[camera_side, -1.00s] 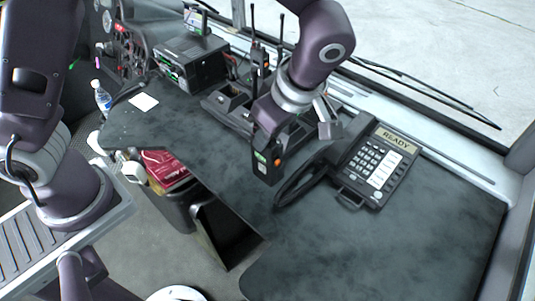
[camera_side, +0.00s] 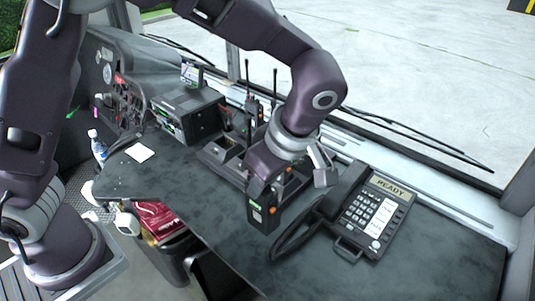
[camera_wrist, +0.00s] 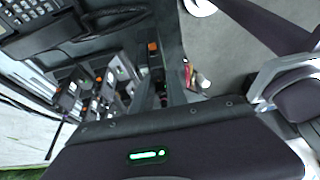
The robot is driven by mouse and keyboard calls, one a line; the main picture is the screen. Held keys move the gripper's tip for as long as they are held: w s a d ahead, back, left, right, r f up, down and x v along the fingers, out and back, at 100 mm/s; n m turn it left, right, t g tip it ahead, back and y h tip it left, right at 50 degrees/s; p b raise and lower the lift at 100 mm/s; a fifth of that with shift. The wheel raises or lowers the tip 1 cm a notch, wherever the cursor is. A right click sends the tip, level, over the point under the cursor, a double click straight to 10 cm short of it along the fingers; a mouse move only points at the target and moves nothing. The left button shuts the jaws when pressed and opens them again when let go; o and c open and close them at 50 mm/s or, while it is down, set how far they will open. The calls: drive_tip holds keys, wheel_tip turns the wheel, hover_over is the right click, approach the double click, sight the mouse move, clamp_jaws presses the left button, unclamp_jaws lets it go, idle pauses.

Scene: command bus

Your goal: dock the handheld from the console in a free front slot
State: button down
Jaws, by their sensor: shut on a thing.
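My gripper (camera_side: 258,183) is shut on the handheld (camera_side: 263,216), a black box-shaped radio with a green mark and an orange button. It hangs upright just in front of the black multi-slot dock (camera_side: 211,154), on the side facing the camera. I cannot tell whether it touches the desk. Other handhelds with antennas (camera_side: 253,108) stand in the back of the dock. My arm hides the dock's right part. In the wrist view the dock area (camera_wrist: 95,85) shows several orange-topped parts. A dark body with a green light fills the bottom.
The black console unit (camera_side: 188,113) stands behind left of the dock. A desk phone (camera_side: 375,215) reading READY, with its cord, is close on the right. A white card (camera_side: 140,152) and a bottle (camera_side: 98,146) are at the left. The front desk (camera_side: 215,220) is clear.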

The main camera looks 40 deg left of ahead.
drive_tip(key=w+a+r+m+t+h, duration=0.1)
drive_tip(key=w+a+r+m+t, duration=0.1)
drive_tip(key=w+a+m, duration=0.55)
drive_tip(key=w+a+r+m+t+h, duration=0.1)
drive_tip(key=w+a+r+m+t, duration=0.2)
drive_tip(key=a, duration=0.8)
drive_tip(key=w+a+f+n+g+y, duration=0.1)
drive_tip(key=w+a+f+n+g, duration=0.2)
drive_tip(key=w+f+n+g, duration=0.2)
drive_tip(key=shift+w+f+n+y, duration=0.4)
drive_tip(key=shift+w+f+n, duration=0.7)
drive_tip(key=shift+f+n, duration=1.75)
drive_tip(key=shift+f, duration=1.15)
drive_tip(key=c, duration=1.2)
unclamp_jaws()
drive_tip(key=shift+c, duration=0.2)
drive_tip(key=shift+o, duration=0.5)
